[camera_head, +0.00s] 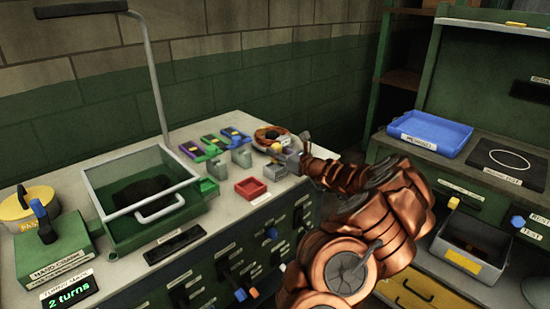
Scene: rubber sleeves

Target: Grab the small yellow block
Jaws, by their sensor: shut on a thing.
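My copper-coloured arm reaches in from the lower right. My gripper (285,156) is at the back right of the grey-topped bench and is shut. The block is small in the view and partly hidden by the fingers. I cannot tell whether it is clear of the bench top.
A red tray (250,188) and grey blocks (242,157) stand left of my gripper. Coloured trays (212,142) lie behind them. A lidded green box (140,195) stands further left. A blue tray (430,131) sits on the right-hand bench.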

